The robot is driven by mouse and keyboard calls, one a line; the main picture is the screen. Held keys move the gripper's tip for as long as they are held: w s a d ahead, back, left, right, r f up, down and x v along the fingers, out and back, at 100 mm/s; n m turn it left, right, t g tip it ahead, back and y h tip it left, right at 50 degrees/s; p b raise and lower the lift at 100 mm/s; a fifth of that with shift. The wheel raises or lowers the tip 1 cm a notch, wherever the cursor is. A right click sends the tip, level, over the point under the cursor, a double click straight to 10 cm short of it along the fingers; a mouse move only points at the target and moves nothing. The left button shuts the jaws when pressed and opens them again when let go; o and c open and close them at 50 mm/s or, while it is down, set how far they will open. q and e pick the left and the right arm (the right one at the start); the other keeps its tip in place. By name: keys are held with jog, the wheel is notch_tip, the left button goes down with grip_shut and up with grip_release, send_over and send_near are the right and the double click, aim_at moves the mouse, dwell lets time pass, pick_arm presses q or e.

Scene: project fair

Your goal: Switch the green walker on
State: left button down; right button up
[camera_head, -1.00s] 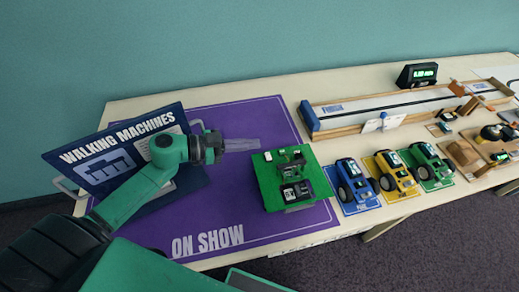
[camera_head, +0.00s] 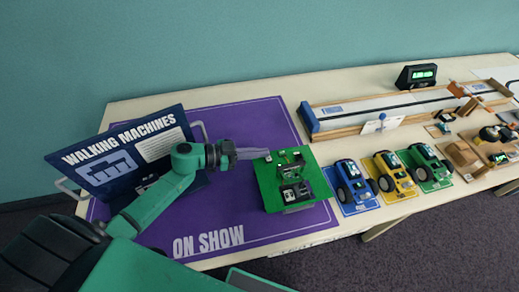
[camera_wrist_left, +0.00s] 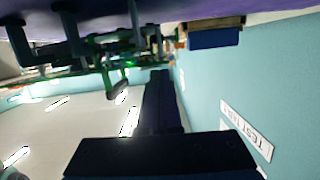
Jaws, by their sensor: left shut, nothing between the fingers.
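The green walker (camera_head: 293,180), a green base with dark and light parts on top, sits on the purple mat (camera_head: 222,120) near its right edge. It also shows upside down in the wrist view (camera_wrist_left: 118,62). My left gripper (camera_head: 262,153) comes in from the left, shut and empty. Its fingertips are at the walker's back left edge in the head view; I cannot tell whether they touch. The wrist view shows the dark fingers (camera_wrist_left: 157,100) pointing towards the walker. The walker's switch is too small to make out. My right gripper is not in view.
A dark blue "WALKING MACHINES" sign (camera_head: 125,155) stands behind my left arm. To the right are a blue car (camera_head: 352,187), a yellow car (camera_head: 392,176) and a green car (camera_head: 427,167). A long track (camera_head: 400,105) and a display (camera_head: 417,76) stand behind them. The mat's front is clear.

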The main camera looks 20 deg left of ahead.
pick_arm(q)
notch_tip(320, 180, up, 20)
jog(key=p, duration=0.2)
dwell(0.6)
